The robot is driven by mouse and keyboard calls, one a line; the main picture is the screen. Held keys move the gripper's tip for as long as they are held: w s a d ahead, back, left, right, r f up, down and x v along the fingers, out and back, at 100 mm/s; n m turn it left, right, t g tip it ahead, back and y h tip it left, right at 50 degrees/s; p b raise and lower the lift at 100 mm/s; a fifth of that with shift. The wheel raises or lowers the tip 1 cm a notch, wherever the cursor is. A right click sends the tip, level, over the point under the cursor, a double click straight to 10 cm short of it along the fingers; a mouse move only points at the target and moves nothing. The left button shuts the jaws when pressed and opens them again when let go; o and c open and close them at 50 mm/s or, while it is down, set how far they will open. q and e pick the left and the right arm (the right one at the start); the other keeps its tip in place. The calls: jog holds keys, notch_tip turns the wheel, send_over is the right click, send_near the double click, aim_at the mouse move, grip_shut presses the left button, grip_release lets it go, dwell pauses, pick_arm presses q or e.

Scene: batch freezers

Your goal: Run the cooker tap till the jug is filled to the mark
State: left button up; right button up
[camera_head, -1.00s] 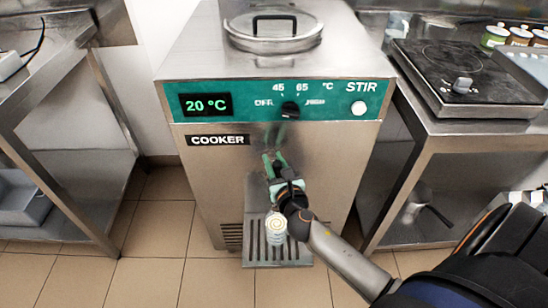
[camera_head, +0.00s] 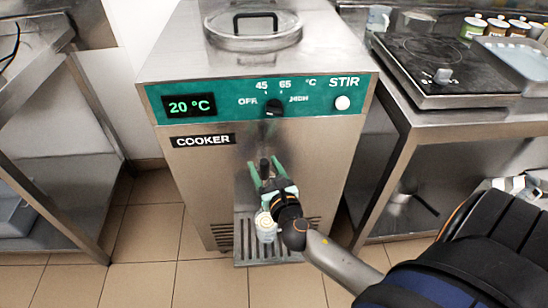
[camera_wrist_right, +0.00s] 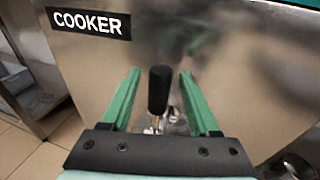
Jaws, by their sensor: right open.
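The cooker (camera_head: 215,190) is a steel cabinet with a green panel reading 20 °C. Its tap (camera_head: 264,168) has a black upright lever, also visible in the right wrist view (camera_wrist_right: 158,90). My right gripper (camera_head: 266,170) is open, with its green fingers on either side of the lever. In the wrist view the gripper (camera_wrist_right: 160,92) shows gaps between the lever and both fingers. A small pale jug (camera_head: 264,227) stands on the drip grate below, partly hidden by my gripper and wrist. Its mark and fill level cannot be made out, and no stream shows. My left gripper is not in view.
A lidded opening (camera_head: 255,30) tops the cooker. The panel has a dial (camera_head: 274,108) and a white STIR button (camera_head: 342,103). A hob (camera_head: 440,68) is on the right counter, a saucepan (camera_head: 402,200) on the shelf below. A steel table (camera_head: 50,150) stands at left.

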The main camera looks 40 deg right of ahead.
jog(key=v, duration=0.9)
dwell(0.7)
